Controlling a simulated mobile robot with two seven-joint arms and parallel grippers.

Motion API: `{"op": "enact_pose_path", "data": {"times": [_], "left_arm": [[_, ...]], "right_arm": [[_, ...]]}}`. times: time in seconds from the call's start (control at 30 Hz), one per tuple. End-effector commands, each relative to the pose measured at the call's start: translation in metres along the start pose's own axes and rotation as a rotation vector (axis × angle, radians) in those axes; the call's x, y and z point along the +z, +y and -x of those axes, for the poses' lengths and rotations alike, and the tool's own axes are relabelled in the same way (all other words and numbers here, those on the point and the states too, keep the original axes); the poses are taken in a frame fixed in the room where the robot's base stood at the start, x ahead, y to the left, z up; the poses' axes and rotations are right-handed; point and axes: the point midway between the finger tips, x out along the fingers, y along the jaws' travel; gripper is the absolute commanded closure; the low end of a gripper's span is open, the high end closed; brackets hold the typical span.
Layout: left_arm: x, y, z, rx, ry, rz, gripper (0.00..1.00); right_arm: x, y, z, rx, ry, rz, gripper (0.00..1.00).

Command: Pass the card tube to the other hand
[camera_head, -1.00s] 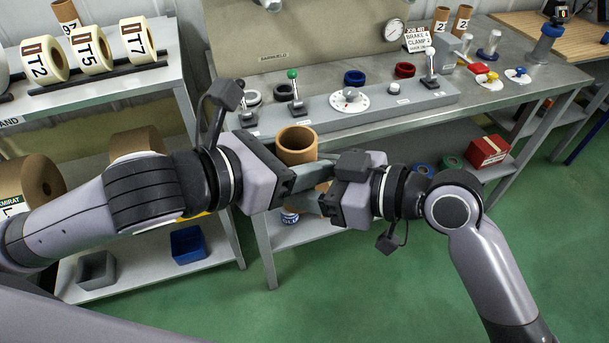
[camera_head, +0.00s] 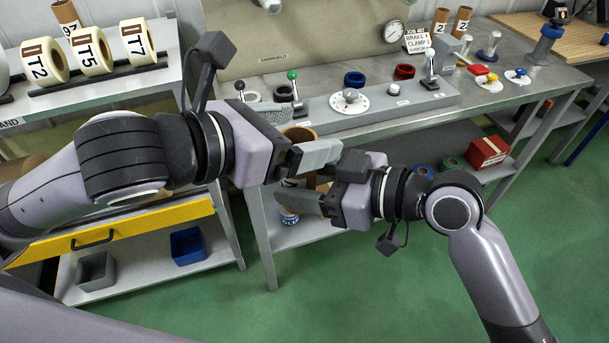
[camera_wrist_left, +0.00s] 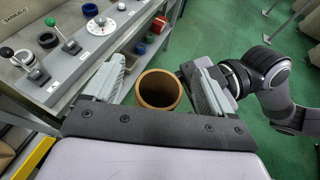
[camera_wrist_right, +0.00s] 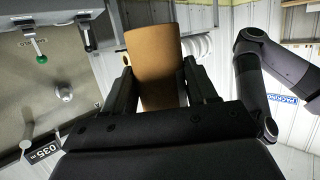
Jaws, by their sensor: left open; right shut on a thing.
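The brown card tube (camera_head: 299,134) stands roughly upright in front of the bench, partly hidden by both grippers in the head view. My right gripper (camera_head: 303,190) is shut on its lower part. The right wrist view shows the tube (camera_wrist_right: 155,65) between the right fingers. My left gripper (camera_head: 316,153) is open, higher on the tube. In the left wrist view, the tube's open top (camera_wrist_left: 159,90) lies between the spread left fingers, with a visible gap on the left side. Whether the other left finger touches it is unclear.
The bench (camera_head: 520,85) behind carries a control strip with levers and a dial (camera_head: 348,102). A rack of labelled rolls (camera_head: 90,52) stands at the left, with a yellow drawer (camera_head: 120,232) below. Green floor (camera_head: 400,300) is open in front.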

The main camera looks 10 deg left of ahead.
Motion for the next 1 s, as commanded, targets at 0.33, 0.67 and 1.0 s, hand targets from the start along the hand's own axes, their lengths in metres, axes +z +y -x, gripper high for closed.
{"op": "enact_pose_path", "data": {"times": [0.33,0.67,1.0], "left_arm": [[0.042,0.000,0.017,0.001,-0.004,-0.002,0.11],[0.050,0.006,0.016,-0.007,-0.006,0.103,0.11],[0.016,0.052,-0.023,-0.048,-0.078,0.930,0.11]], "right_arm": [[0.001,-0.001,-0.001,-0.003,-0.001,0.000,0.73],[0.000,-0.001,0.000,-0.002,0.001,0.001,0.73],[0.000,-0.001,0.000,-0.002,0.001,0.001,0.73]]}}
